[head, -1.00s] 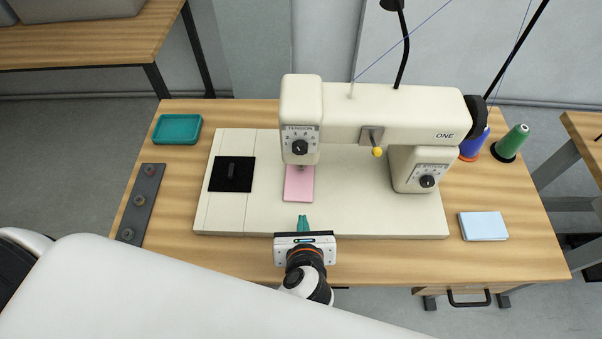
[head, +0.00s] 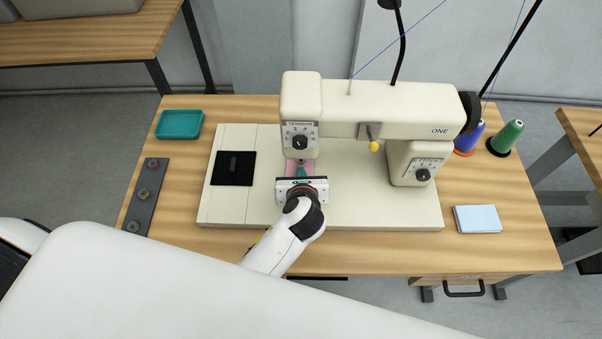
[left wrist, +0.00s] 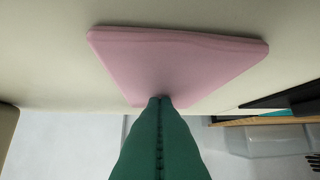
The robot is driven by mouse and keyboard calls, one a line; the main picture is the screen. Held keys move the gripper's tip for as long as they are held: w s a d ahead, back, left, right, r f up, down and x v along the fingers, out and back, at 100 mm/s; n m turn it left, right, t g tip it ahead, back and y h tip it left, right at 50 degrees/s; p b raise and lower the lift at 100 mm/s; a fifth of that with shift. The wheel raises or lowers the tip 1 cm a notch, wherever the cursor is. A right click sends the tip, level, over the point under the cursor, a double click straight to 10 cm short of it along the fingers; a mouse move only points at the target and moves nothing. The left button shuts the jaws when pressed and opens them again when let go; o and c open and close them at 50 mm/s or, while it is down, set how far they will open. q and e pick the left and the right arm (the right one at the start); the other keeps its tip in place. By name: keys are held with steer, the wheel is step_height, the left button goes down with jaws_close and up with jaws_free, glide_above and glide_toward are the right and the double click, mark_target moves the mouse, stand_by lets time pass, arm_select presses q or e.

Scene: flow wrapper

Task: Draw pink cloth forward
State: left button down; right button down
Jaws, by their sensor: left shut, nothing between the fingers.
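The pink cloth (head: 291,168) lies flat on the cream bed of the sewing machine, under the machine's head. My gripper hides much of it in the head view. In the left wrist view the whole broad shape of the cloth (left wrist: 185,62) shows beyond the fingers. My left gripper (head: 301,172) has its teal fingers shut with nothing between them. The fingertips (left wrist: 160,99) overlap the cloth's edge in the left wrist view. Whether they press on it or hover just above, I cannot tell. My right gripper is in neither view.
The sewing machine (head: 400,127) overhangs the cloth. A teal tray (head: 179,124), a grey strip with knobs (head: 144,197), thread spools (head: 506,138) and a light blue stack (head: 478,219) surround the machine.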

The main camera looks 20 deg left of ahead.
arm_select(q)
steer(key=shift+s+f, duration=0.2)
steer(key=shift+f, duration=0.15)
